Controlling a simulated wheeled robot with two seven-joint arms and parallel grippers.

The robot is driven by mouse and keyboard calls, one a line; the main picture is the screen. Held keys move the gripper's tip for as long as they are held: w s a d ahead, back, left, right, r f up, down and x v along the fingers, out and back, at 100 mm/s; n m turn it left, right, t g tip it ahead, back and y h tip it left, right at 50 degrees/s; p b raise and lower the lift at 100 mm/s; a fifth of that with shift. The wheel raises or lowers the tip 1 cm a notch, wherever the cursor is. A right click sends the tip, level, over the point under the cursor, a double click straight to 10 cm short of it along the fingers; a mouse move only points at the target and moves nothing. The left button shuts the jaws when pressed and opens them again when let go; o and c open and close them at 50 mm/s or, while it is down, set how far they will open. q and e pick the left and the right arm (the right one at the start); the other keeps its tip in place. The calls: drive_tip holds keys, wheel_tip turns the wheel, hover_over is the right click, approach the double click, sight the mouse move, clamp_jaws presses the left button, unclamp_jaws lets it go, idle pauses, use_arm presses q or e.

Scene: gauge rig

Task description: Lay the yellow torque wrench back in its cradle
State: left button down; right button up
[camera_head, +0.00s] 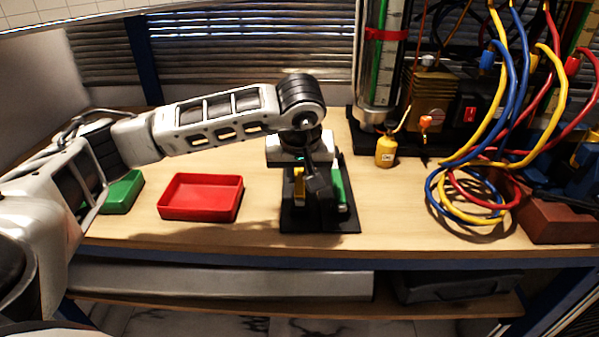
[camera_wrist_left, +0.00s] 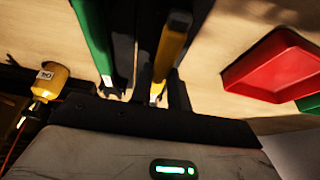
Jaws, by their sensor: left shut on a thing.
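The yellow torque wrench (camera_head: 299,188) shows as a short yellow strip below my left wrist, and in the left wrist view (camera_wrist_left: 170,50) as a yellow bar with a dark end. My left gripper (camera_head: 312,184) points down over the black cradle (camera_head: 318,224) and is shut on the yellow wrench. A green wrench (camera_head: 338,188) lies beside it in the cradle; it also shows in the left wrist view (camera_wrist_left: 92,38). My gripper hides much of the cradle, so I cannot tell whether the yellow wrench is fully seated. My right gripper is not in view.
A red tray (camera_head: 201,213) and a green tray (camera_head: 122,192) stand left of the cradle. A small yellow canister (camera_head: 386,152) stands behind and right. Blue, red and yellow hoses (camera_head: 470,200) coil at the right near a brown block (camera_head: 560,215). The bench front right of the cradle is clear.

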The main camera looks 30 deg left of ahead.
use_arm(q)
drive_tip(key=shift+f+b, duration=0.7)
drive_tip(key=shift+f, duration=0.05)
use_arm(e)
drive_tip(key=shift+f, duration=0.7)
use_arm(q)
drive_tip(key=c, duration=1.3)
unclamp_jaws()
drive_tip(key=shift+o, duration=0.2)
drive_tip(key=v, duration=0.3)
drive_tip(key=shift+r, duration=0.2)
drive_tip(key=p+v, duration=0.1)
drive_tip(key=v, duration=1.1)
drive_tip(key=shift+s+r+p, duration=0.2)
drive_tip(key=shift+r+p, duration=0.1)
drive_tip(key=shift+p, duration=0.1)
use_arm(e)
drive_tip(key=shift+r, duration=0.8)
